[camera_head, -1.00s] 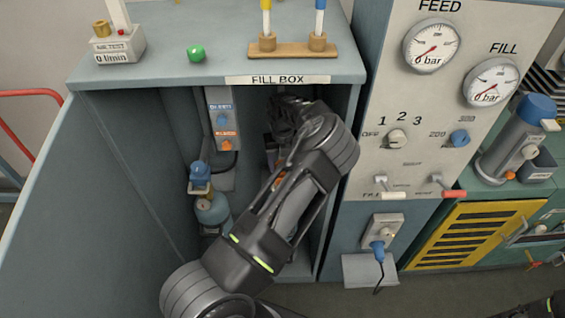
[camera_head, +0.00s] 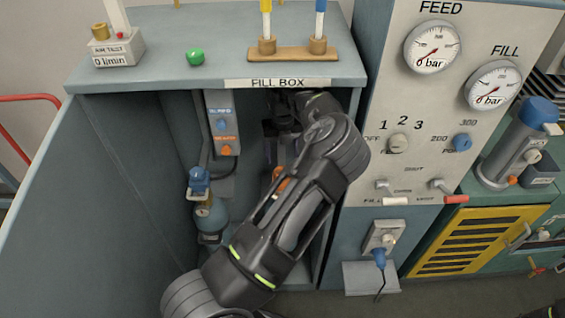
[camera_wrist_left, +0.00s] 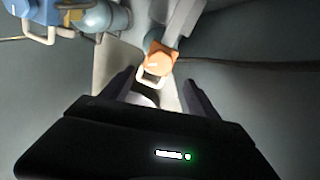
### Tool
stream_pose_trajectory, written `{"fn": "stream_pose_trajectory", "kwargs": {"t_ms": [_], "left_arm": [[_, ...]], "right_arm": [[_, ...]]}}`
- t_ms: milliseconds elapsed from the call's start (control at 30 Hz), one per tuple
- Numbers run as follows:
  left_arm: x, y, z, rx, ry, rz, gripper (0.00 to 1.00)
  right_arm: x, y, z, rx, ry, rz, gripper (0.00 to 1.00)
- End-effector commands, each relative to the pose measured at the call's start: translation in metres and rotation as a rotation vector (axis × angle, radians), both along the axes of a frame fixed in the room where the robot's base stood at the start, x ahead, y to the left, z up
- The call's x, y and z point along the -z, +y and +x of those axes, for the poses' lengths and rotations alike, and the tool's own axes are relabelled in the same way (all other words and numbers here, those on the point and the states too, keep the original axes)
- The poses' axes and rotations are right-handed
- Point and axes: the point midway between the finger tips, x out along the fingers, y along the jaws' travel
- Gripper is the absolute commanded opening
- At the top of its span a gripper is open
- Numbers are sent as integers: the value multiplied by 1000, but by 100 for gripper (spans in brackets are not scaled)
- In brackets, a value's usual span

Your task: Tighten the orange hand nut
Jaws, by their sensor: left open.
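An orange hand nut (camera_wrist_left: 160,62) with a pale loop handle shows ahead of my left gripper in the left wrist view. My left gripper (camera_wrist_left: 158,80) is open, with one dark finger on each side of the loop below the nut. I cannot tell whether the fingers touch it. In the head view my left arm reaches into the fill box and the fingertips cannot be made out. An orange part (camera_head: 279,180), seemingly the nut, is partly hidden behind the arm there.
A cylinder with a blue valve (camera_head: 200,183) stands left of the arm inside the box. A hanging grey control box (camera_head: 223,125) with blue and orange knobs is above it. The open door (camera_head: 90,210) bounds the left, and the gauge panel (camera_head: 420,110) the right.

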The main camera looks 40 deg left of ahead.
Motion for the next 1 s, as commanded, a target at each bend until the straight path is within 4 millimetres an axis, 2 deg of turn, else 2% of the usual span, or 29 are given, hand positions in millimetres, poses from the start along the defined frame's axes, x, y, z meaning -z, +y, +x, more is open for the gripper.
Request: {"fn": "stream_pose_trajectory", "kwargs": {"t_ms": [400,567,733,867,1000], "left_arm": [[-5,0,0,3,0,0,69],[-5,1,1,73,-3,4,69],[-6,18,7,296,-19,77,69],[-1,47,0,561,19,184,69],[26,68,-24,951,131,263,69]], "right_arm": [[0,0,0,0,0,1,36],[0,0,0,0,0,0,36],[0,0,0,0,0,0,36],[0,0,0,0,0,0,36],[1,0,0,-1,-1,1,36]]}}
